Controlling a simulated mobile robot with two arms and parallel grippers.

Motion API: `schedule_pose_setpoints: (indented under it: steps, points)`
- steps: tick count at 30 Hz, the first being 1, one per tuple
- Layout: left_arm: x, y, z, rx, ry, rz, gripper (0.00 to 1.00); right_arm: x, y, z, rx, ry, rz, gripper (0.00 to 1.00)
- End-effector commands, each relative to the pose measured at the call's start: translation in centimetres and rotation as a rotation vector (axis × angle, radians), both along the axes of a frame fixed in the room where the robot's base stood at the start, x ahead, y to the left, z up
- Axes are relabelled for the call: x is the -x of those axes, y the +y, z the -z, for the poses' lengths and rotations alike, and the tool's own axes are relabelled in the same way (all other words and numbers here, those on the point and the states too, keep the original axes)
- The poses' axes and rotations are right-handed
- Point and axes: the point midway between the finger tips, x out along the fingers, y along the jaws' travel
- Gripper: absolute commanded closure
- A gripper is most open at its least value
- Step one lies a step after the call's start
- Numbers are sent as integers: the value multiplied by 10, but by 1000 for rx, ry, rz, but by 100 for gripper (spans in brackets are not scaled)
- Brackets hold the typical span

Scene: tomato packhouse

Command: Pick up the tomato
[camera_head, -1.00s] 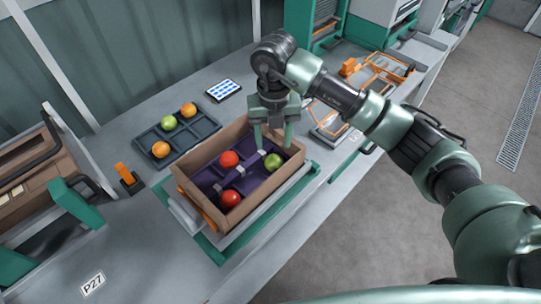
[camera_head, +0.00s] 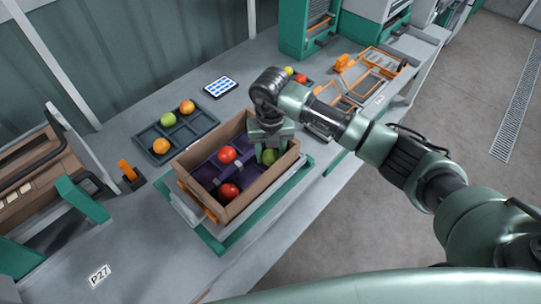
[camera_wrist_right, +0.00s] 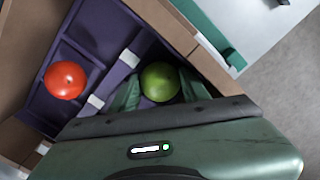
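A green tomato (camera_head: 269,157) lies in the right end of a cardboard box with a purple divided insert (camera_head: 206,172). My right gripper (camera_head: 268,154) is lowered into that end of the box, over the green tomato. In the right wrist view the green tomato (camera_wrist_right: 159,80) sits between the two green fingers (camera_wrist_right: 160,92), which stand apart on either side of it; firm contact is not visible. Red tomatoes lie in other compartments, one at the back (camera_head: 227,154) and one at the front (camera_head: 228,193). My left gripper is not in view.
The cardboard box (camera_head: 246,197) has raised walls close around the gripper. A dark tray (camera_head: 200,123) with orange and green tomatoes stands behind it. A tablet (camera_head: 220,87) and an orange-handled rack (camera_head: 370,70) lie farther back.

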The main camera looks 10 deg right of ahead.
Motion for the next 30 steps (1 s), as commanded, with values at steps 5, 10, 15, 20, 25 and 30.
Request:
schedule_pose_setpoints:
  steps: [5,10,15,20,25,30]
  points:
    - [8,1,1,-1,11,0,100,0,0,-1,0,-1,0,74]
    - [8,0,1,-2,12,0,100,-1,0,-2,-1,-1,0,74]
    - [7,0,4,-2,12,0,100,-2,0,-14,-2,-3,1,74]
    - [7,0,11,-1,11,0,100,-2,0,-39,-2,-7,0,74]
    - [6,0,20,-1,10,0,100,-2,0,-78,-1,-8,-1,74]
    - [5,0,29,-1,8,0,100,-1,0,-121,-1,-6,-2,74]
